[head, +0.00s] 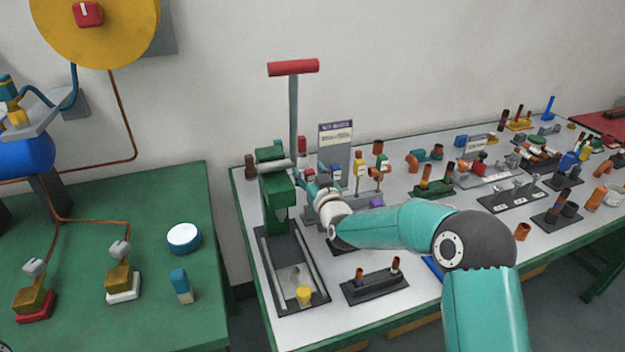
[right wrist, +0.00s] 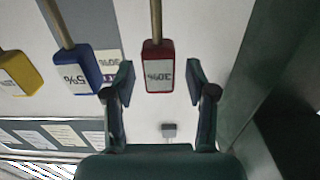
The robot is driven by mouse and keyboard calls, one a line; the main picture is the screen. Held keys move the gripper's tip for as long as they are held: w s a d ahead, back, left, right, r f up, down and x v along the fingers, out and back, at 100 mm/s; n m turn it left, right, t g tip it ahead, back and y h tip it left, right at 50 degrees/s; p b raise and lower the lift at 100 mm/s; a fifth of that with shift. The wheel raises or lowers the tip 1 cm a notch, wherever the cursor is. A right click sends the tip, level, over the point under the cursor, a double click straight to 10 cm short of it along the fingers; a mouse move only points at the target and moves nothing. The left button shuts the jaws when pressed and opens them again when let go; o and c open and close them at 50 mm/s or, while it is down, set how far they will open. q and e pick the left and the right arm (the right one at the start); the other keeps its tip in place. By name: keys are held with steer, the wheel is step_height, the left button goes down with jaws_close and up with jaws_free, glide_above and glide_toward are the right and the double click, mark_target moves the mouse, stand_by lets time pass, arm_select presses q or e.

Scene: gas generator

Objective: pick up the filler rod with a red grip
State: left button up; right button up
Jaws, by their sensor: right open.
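The filler rod with a red grip (right wrist: 158,68) shows in the right wrist view as a red block with an upside-down "30%" label and a thin brass-coloured rod. My right gripper (right wrist: 161,80) is open, with one finger on each side of the red grip and a gap on both sides. Filler rods with a blue grip (right wrist: 80,70) and a yellow grip (right wrist: 20,74) are to its left. In the head view my right gripper (head: 303,170) is beside the green press, partly hidden, and I cannot make out the red grip clearly. My left gripper is not in view.
The green press (head: 275,195) with its red T-handle (head: 293,67) stands close on the left of my right gripper. A labelled sign (head: 336,133) stands behind. A dark holder (head: 375,290) with small parts is in front. More racks crowd the table to the right.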

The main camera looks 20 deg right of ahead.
steer(key=c, duration=1.1)
jaws_close()
steer(key=shift+r, duration=0.1)
